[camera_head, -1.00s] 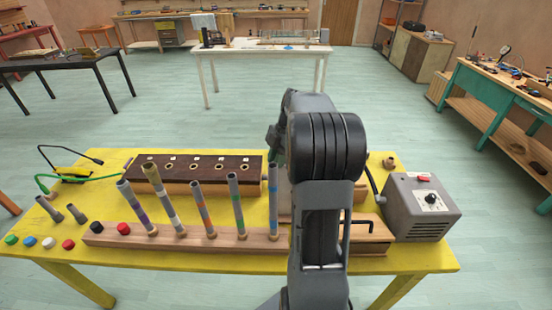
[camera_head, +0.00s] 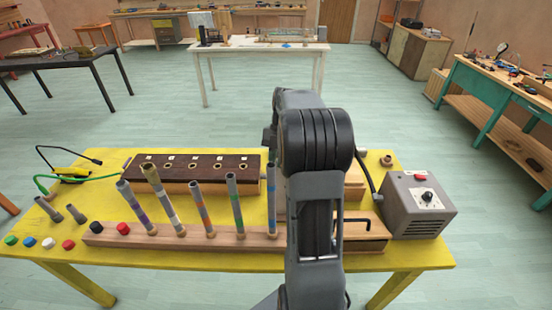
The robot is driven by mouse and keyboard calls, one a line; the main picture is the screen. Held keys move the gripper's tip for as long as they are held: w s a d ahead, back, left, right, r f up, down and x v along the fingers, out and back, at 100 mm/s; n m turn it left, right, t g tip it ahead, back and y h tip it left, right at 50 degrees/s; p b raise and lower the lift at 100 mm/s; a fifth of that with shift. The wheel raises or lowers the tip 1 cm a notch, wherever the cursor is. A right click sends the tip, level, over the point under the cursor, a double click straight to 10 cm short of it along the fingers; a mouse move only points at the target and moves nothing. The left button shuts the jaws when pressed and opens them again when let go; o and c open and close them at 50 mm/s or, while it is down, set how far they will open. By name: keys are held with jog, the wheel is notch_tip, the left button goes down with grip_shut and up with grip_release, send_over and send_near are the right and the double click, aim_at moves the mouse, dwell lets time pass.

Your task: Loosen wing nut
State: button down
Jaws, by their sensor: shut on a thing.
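I cannot make out a wing nut; my arm covers the right middle of the bench, and whatever lies behind it is hidden. My gripper is hidden behind my own arm links, so its jaws and anything in them do not show. A wooden rail (camera_head: 160,240) along the front of the yellow bench holds several upright grey tubes with coloured bands (camera_head: 202,210). Behind the tubes lies a dark block with several round holes (camera_head: 190,166).
A grey box with a red switch and black knob (camera_head: 418,205) stands on the yellow bench (camera_head: 400,258) at right. Coloured caps (camera_head: 48,242) and two short loose tubes (camera_head: 76,214) lie at left. A green cable (camera_head: 95,178) runs to the dark block.

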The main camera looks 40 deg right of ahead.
jog(key=shift+s+d+n+g+h, duration=0.15)
jog(key=shift+n+g+h, duration=0.2)
jog(key=shift+n, duration=0.75)
jog(key=c, duration=1)
grip_release()
jog(key=shift+r, duration=0.1)
